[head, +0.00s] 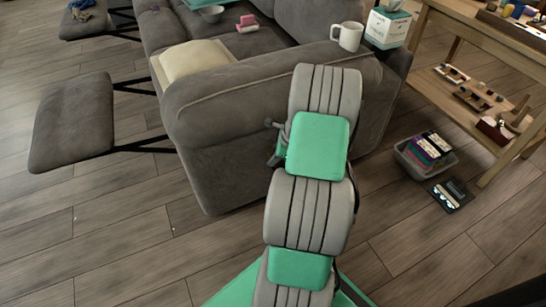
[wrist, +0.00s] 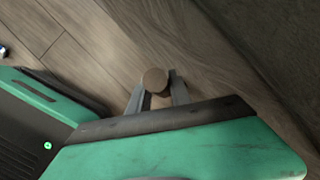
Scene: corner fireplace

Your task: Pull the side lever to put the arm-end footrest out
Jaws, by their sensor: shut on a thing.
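The grey sofa (head: 225,125) stands with its near arm-end toward me. The arm-end footrest (head: 72,122) is out, held away from the seat on dark struts. A far footrest (head: 85,18) is also out. In the wrist view, my gripper (wrist: 158,92) is shut on the side lever, whose round brown knob (wrist: 154,79) shows between the two grey fingers. In the head view my arm covers most of the lever area on the sofa's side. Small dark parts show beside my arm there, and I cannot tell lever from finger.
A white mug (head: 347,36) and a tissue box (head: 387,24) stand on the sofa's arm and back. A cream cushion (head: 194,60) lies on the seat. A grey bin (head: 425,153) and a wooden table (head: 480,45) are at right. Floor at left front is clear.

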